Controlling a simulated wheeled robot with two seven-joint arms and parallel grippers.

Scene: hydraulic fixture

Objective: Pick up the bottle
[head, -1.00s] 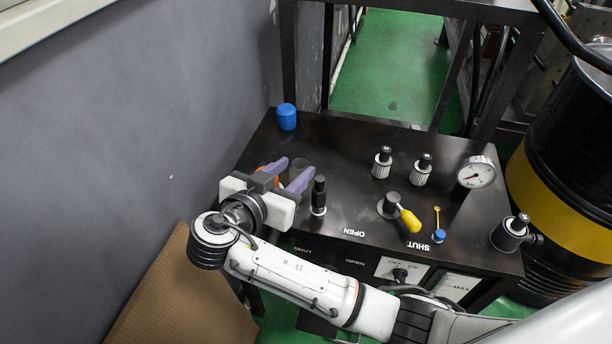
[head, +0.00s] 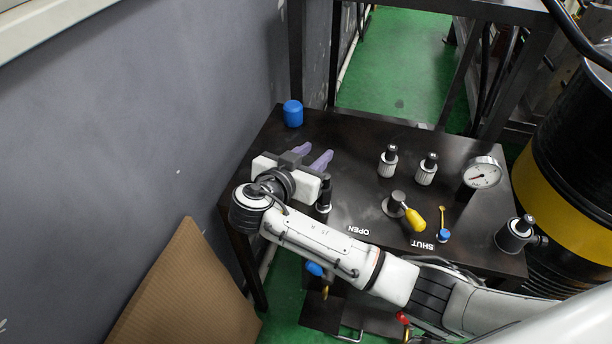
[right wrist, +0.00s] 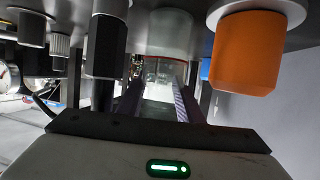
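The likely bottle, a clear glassy cylinder (right wrist: 165,35), shows in the right wrist view beyond and between my fingers. In the head view my right arm and gripper hide it. My right gripper (head: 306,158) is at the left side of the black bench, its two purple fingers apart. In the right wrist view the fingers (right wrist: 155,100) stand on either side of a gap with clear material seen through it; I cannot tell whether they touch it. My left gripper is not in view.
An orange cylinder (right wrist: 250,50) and a black-topped knob (right wrist: 106,42) are close on either side. A blue cylinder (head: 293,113) stands at the back left corner of the bench (head: 350,145). Valves, a yellow-handled lever (head: 413,218) and a gauge (head: 482,173) occupy the right. A grey wall is left.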

